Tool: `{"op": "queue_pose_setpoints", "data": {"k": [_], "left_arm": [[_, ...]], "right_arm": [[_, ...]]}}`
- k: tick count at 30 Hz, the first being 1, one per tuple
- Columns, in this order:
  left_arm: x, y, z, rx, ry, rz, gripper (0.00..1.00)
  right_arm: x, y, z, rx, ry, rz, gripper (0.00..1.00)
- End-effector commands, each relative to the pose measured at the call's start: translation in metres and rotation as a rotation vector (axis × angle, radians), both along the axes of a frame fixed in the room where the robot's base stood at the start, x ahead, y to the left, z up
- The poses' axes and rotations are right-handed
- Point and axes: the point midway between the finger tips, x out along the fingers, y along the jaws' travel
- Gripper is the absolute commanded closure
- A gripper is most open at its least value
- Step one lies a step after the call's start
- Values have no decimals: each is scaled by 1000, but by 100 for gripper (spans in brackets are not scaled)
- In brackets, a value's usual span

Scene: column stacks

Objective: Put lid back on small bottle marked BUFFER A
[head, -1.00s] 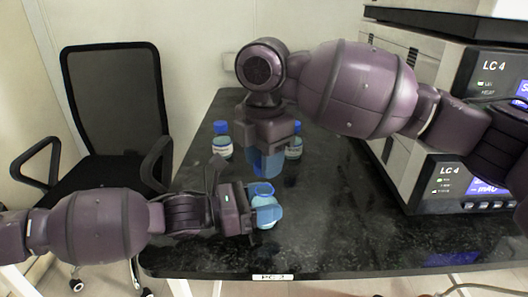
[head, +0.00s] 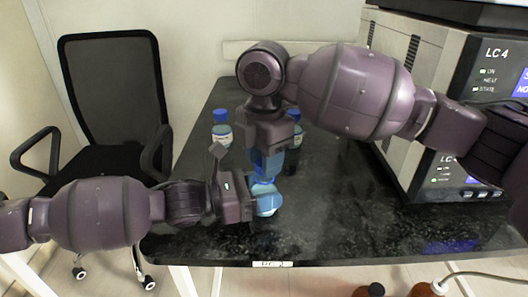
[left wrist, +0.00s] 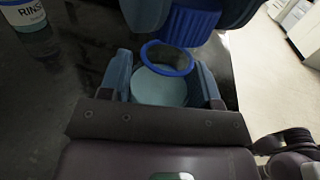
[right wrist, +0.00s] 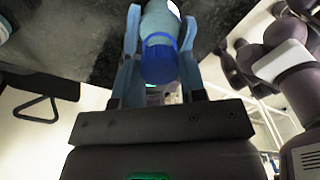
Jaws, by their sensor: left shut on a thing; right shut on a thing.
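The small bottle (head: 268,206) stands uncapped in my left gripper (head: 262,204), near the table's front. In the left wrist view, the bottle's open mouth has a blue ring, with pale teal liquid below (left wrist: 158,88); no label on it is readable. My right gripper (head: 267,163) is shut on a ribbed blue lid (left wrist: 190,25), just above the bottle. In the right wrist view, the lid (right wrist: 159,62) sits between the fingers with the bottle beyond it. In the left wrist view the lid is apart from the rim and slightly to its right.
Two blue-capped bottles stand farther back, one at left (head: 222,130) and one at right (head: 296,128). One labelled "RINS..." shows in the left wrist view (left wrist: 25,14). The LC 4 instrument stack (head: 430,110) fills the right. The black tabletop (head: 340,215) is clear at front right.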

Motion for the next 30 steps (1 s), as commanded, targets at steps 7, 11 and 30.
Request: {"op": "queue_pose_setpoints", "data": {"k": [7,11,30], "left_arm": [[0,0,0,0,0,0,85],[0,0,0,0,0,0,85],[0,0,0,0,0,0,85]], "right_arm": [[0,0,-1,1,-1,1,83],[0,0,-1,1,-1,1,83],[0,0,-8,1,1,1,83]]}}
